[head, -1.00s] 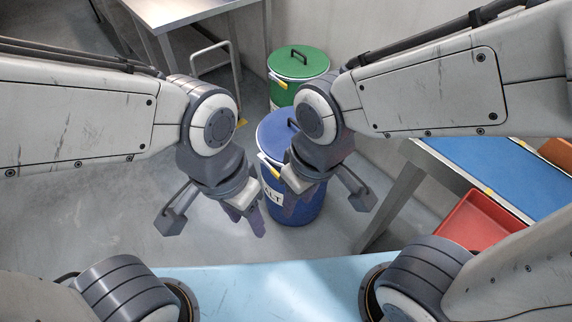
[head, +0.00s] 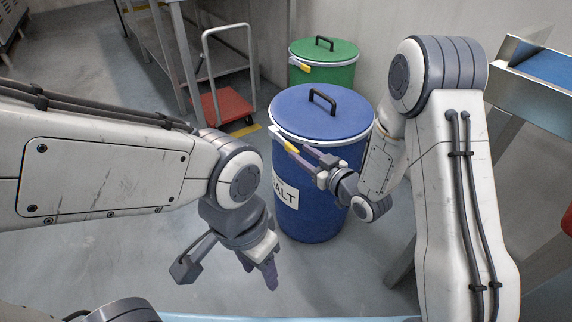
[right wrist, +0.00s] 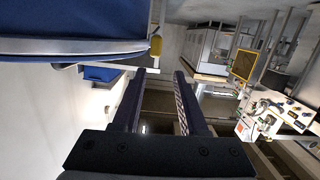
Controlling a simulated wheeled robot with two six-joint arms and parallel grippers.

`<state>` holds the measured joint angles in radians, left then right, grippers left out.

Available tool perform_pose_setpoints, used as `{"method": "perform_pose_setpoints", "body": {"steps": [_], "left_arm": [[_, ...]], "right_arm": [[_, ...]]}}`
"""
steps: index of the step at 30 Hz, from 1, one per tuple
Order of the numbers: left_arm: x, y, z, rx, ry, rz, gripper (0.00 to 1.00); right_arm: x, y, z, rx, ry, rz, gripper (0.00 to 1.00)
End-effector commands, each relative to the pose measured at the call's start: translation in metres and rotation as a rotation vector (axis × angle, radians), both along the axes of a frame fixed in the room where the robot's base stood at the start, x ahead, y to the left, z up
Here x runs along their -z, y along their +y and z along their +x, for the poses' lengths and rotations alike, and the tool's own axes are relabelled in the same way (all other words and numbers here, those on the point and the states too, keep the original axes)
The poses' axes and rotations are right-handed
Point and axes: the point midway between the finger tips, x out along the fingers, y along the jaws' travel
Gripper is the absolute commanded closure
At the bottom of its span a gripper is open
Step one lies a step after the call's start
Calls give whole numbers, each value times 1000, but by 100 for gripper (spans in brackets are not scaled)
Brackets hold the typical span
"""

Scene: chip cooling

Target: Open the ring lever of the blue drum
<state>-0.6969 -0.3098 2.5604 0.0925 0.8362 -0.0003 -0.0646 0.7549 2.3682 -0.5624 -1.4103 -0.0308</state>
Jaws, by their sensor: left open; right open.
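The blue drum (head: 312,215) stands upright on the floor with its lid on, a black handle on top and a white label on its side. The ring lever (head: 287,146), with a yellow grip, lies along the left front of the rim. My right gripper (head: 303,158) is open and empty, close beside the lever. In the right wrist view the two fingers (right wrist: 159,75) are apart, and the yellow grip (right wrist: 155,47) shows just beyond their tips, not between them. My left gripper (head: 268,278) is open and empty, pointing down over the floor left of the drum.
A green drum (head: 325,68) stands behind the blue one, near the wall. A red-decked trolley (head: 222,106) and a metal table (head: 178,50) are at the back left. A metal-framed bench (head: 535,80) is at the right. The floor at left is clear.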

Motion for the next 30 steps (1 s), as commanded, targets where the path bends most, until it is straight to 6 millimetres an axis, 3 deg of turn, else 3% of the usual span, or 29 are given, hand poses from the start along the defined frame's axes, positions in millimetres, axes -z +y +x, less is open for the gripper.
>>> {"method": "perform_pose_setpoints", "body": {"steps": [1, 8, 24, 30], "left_arm": [[21, 0, 0, 0, -1, -1, 50], [34, 0, 0, 0, -1, -1, 50], [54, 0, 0, 0, -1, -1, 50], [57, 0, 0, 0, -1, -1, 50]], "right_arm": [[22, -6, 1, 2, -24, 35, 57], [29, -13, 1, -1, -92, 117, 57], [27, 38, 70, -1, -97, 120, 57], [27, 47, 82, -1, -94, 118, 57]]}}
